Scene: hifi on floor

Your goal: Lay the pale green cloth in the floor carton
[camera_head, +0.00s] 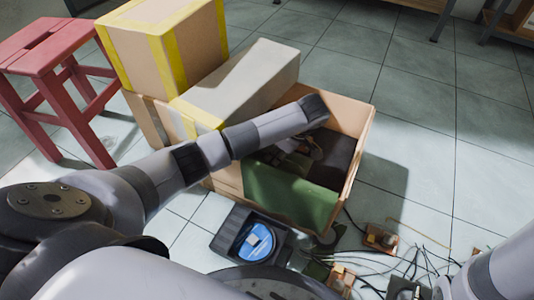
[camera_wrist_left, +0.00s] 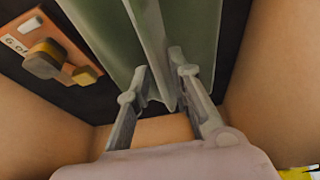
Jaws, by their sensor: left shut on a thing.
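The floor carton (camera_head: 352,145) is an open brown box beside the other boxes in the head view. My left arm reaches over it, with the left gripper (camera_head: 304,148) small and dark inside its opening. A green sheet, seemingly the cloth (camera_head: 290,194), lies along the near side of the carton. In the left wrist view the left gripper (camera_wrist_left: 161,78) is shut on the pale green cloth (camera_wrist_left: 202,30), which hangs in folds between the fingers. Brown carton walls surround it over a dark bottom. The cloth's far end is out of frame.
A taped box (camera_head: 165,45) and a grey-topped box (camera_head: 245,75) stand behind the arm. A red stool (camera_head: 50,65) is at left. A black-and-blue device (camera_head: 257,242) and loose wires (camera_head: 385,262) lie in front. An orange board (camera_wrist_left: 50,45) is inside the carton.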

